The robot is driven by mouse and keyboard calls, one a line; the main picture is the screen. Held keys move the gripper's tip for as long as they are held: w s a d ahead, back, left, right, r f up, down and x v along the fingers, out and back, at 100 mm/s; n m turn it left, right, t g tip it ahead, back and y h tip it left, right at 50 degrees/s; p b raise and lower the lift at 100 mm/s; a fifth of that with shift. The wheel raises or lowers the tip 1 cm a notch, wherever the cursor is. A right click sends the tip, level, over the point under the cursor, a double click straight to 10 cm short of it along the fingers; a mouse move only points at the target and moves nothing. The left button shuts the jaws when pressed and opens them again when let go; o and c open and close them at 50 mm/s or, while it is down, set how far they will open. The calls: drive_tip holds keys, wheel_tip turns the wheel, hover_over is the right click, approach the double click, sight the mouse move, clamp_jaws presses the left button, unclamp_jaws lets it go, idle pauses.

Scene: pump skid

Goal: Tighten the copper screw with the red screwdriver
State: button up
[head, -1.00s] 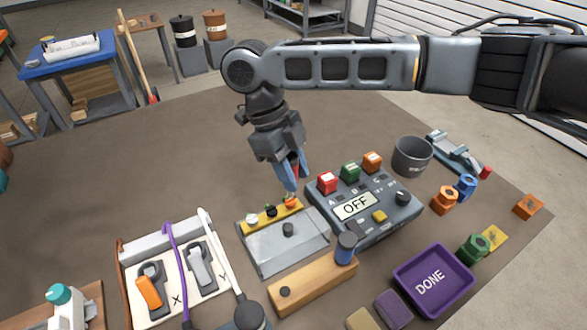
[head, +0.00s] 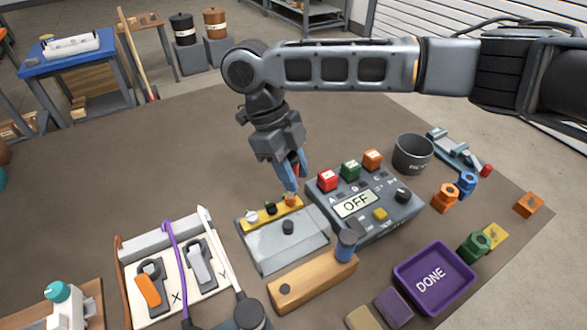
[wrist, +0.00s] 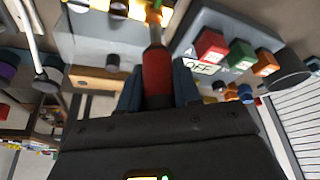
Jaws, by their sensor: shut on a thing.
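My gripper (head: 291,170) is shut on the red screwdriver, which points down between the blue fingers. The screwdriver's red handle (wrist: 156,75) shows in the wrist view, with its shaft running to the yellow strip. The copper screw (head: 291,201) stands at the right end of the yellow strip (head: 262,219), beside a black and a white screw. The screwdriver's tip is at the copper screw; whether it is seated in the head I cannot tell. The strip lies along the back of a grey plate (head: 300,248).
A control box (head: 350,225) reading OFF, with red, green and orange blocks, stands close to the right of my gripper. A wooden block (head: 315,283), a purple DONE tray (head: 466,283) and a lever panel (head: 180,300) lie in front. The table behind is clear.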

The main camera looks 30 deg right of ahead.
drive_tip(key=shift+f, duration=0.45)
idle(0.3)
drive_tip(key=shift+r, duration=0.1)
drive_tip(key=shift+m, duration=0.4)
drive_tip(key=shift+m+y+p, duration=0.7)
drive_tip(key=shift+m+p, duration=0.4)
drive_tip(key=shift+m, duration=0.5)
drive_tip(key=shift+m+p, duration=0.35)
drive_tip(key=shift+m, duration=0.15)
drive_tip(key=shift+m+y+p, duration=0.8)
drive_tip(key=shift+m+p, duration=0.05)
drive_tip(key=shift+m, duration=0.65)
